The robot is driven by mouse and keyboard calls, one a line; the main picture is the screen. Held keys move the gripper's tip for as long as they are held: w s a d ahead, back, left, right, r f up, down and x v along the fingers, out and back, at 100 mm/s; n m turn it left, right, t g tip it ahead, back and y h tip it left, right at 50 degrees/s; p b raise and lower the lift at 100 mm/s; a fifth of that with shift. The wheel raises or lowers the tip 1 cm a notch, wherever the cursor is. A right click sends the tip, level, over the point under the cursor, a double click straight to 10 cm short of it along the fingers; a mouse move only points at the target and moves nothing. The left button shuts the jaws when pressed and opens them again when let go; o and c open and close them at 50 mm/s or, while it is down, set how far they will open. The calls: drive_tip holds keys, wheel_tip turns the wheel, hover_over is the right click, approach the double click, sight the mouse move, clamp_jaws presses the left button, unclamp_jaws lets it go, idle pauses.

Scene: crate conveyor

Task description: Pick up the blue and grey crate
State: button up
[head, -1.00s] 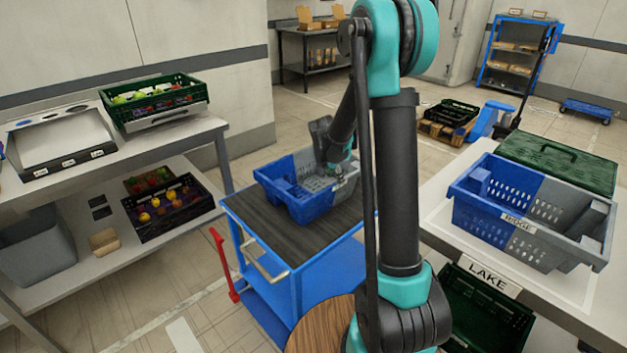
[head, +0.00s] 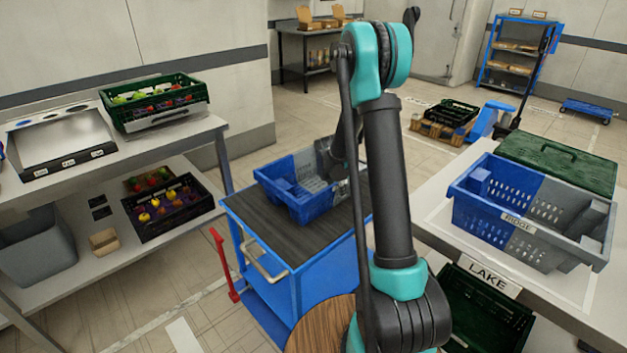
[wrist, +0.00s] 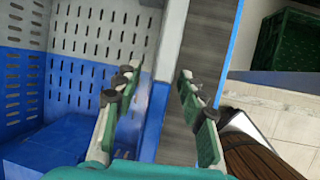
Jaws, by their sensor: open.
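A blue and grey crate (head: 300,210) stands on the dark top of a blue cart. Its blue part faces left and its grey end is partly covered by my arm. In the wrist view the crate (wrist: 85,75) fills the left side. My gripper (wrist: 158,80) is open, with the left finger over the crate's inside and the right finger outside its wall, over the cart top. The crate's side wall passes between the fingers. In the head view my fingertips are hidden. A second blue and grey crate (head: 480,215) with a name label stands on the right table.
A table (head: 440,185) at right holds a green lidded crate (head: 560,162) and a "LAKE" label. Shelves (head: 190,135) at left hold produce crates. A wooden round surface (head: 318,325) is near the front.

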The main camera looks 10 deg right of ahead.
clamp_jaws()
drive_tip(key=shift+r, duration=0.15)
idle(0.5)
